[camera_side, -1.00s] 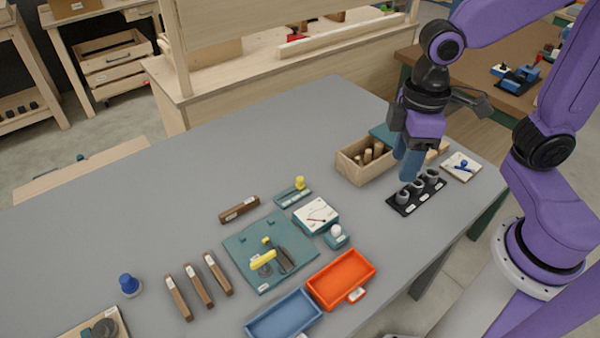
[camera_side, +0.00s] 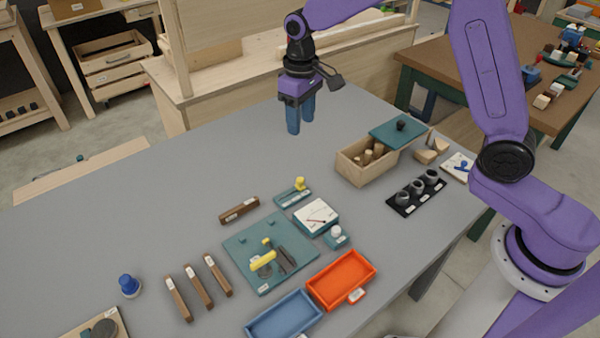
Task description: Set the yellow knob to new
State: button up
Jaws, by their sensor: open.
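The yellow knob (camera_side: 300,183) stands upright on a small teal base (camera_side: 286,198) with a pale label strip, near the middle of the grey table. It sits toward the far right end of that base. The lettering is too small to read, so I cannot tell which mark it is at. My gripper (camera_side: 301,118) points down, open and empty, above the table behind the knob and apart from it.
Near the knob are a white-faced dial box (camera_side: 316,215), a brown block (camera_side: 239,209) and a teal board (camera_side: 243,246) with a yellow handle. An open wooden box (camera_side: 352,170) and a black rack (camera_side: 405,207) stand to the right. An orange tray (camera_side: 341,279) lies in front.

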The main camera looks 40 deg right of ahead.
aim_at(300, 178)
jog(key=f, duration=1.7)
jog(key=shift+w+d+f, duration=0.1)
jog(key=shift+w+f, duration=0.2)
